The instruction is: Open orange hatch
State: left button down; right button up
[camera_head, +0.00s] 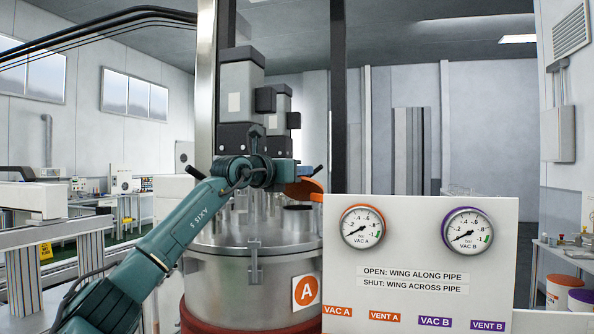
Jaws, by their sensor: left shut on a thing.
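The orange hatch (305,189) shows as a small orange piece above the lid of the steel vessel (225,262), just right of my left wrist. Most of it is hidden behind my wrist, so I cannot tell how far it is tilted. My left gripper (287,177) comes over the vessel from the lower left. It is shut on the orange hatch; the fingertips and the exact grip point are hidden. The vessel carries an orange "A" label (306,291). My right gripper is not in view.
A white panel (420,304) with gauge VAC A (362,227) and gauge VAC B (467,232) stands right of the vessel, close in front. Grey motor units (242,90) rise behind the lid. A grey conveyor frame (60,228) is at left; a purple-lidded bucket (581,297) is at right.

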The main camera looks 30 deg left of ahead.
pick_arm(q)
jog(key=shift+r, duration=0.2)
jog(key=c, duration=1.8)
grip_release()
jog(key=shift+a+f, duration=0.15)
jog(key=shift+f, duration=0.05)
jog(key=o, duration=0.6)
jog(key=shift+o, duration=0.2)
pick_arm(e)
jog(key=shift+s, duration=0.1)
pick_arm(q)
jog(key=shift+s+f, duration=0.1)
jog(key=shift+s, duration=0.15)
jog(key=s+a+b, duration=0.1)
jog(key=s+b, duration=0.4)
jog(key=s, duration=0.7)
jog(key=shift+s+a, duration=0.25)
jog(key=shift+a, duration=0.05)
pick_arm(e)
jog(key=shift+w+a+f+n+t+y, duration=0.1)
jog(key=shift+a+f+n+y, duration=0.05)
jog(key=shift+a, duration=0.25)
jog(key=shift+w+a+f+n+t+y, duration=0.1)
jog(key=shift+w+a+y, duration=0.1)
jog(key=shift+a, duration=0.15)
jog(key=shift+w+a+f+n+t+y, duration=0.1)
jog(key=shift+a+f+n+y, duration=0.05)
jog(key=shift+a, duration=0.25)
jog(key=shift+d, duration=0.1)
